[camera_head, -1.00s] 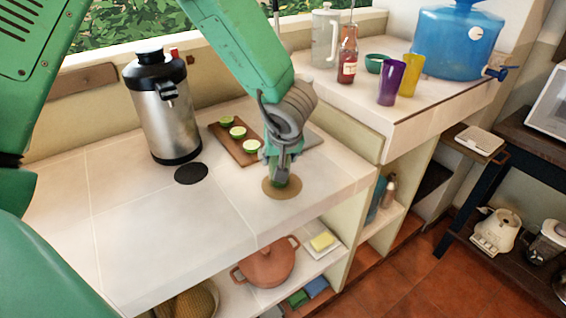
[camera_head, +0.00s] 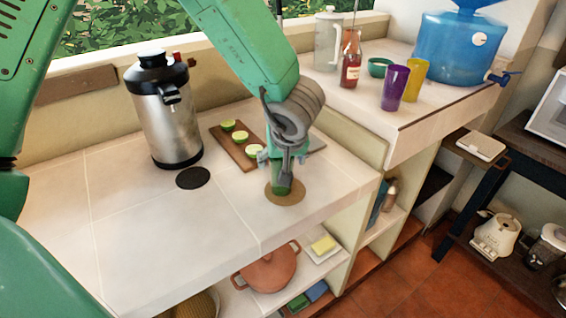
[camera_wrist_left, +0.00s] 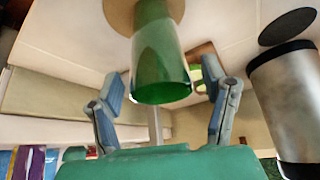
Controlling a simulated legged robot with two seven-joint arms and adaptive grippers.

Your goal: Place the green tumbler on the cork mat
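The green tumbler (camera_head: 281,186) stands on the round cork mat (camera_head: 297,196) near the counter's right front edge. In the left wrist view the tumbler (camera_wrist_left: 160,55) is in the middle, with its base on the mat (camera_wrist_left: 119,14). My left gripper (camera_head: 281,157) is just above and around the tumbler's upper part in the head view. In the left wrist view its two fingers are spread, one on each side of the tumbler, with visible gaps. My right gripper is not in view.
A cutting board (camera_head: 229,150) with lime halves lies just behind my left gripper. A steel dispenser (camera_head: 168,118) and black disc (camera_head: 193,178) are left. A purple cup (camera_head: 395,88) and yellow cup (camera_head: 414,80) stand on the raised counter. The counter's front left is clear.

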